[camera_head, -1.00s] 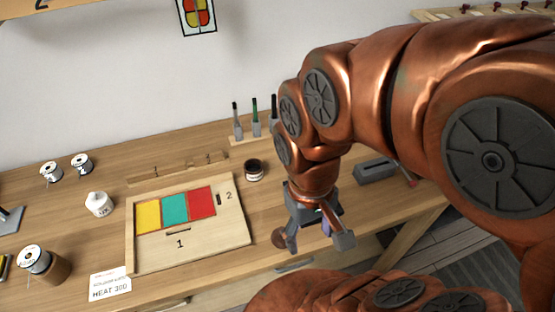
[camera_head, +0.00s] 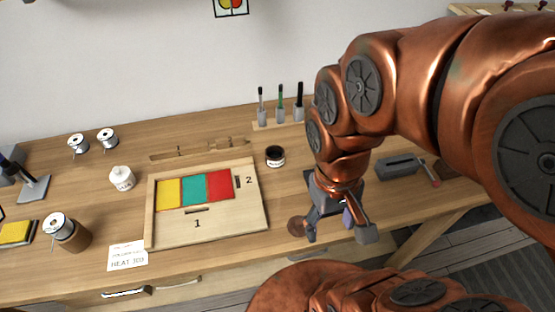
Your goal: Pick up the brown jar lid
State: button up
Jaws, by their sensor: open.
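The brown jar lid (camera_head: 296,226) is a small round disc near the front edge of the workbench, right of the wooden board. My gripper (camera_head: 340,234) is open, pointing down, just right of the lid. Its left finger is close beside the lid's right edge and partly overlaps it in the picture. I cannot tell whether they touch. Nothing shows held between the fingers. A dark open jar (camera_head: 275,157) stands farther back, behind the lid.
The wooden board (camera_head: 230,222) with yellow, teal and red panels lies to the left. Brushes stand in a holder (camera_head: 280,120) at the back. A grey block-shaped tool (camera_head: 398,166) lies to the right. The bench's front edge is close to the gripper.

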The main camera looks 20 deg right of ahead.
aim_at(295, 227)
jog(key=u, duration=0.25)
jog(key=k, duration=0.7)
jog(key=u, duration=1)
jog(key=k, duration=0.5)
jog(key=u, duration=0.4)
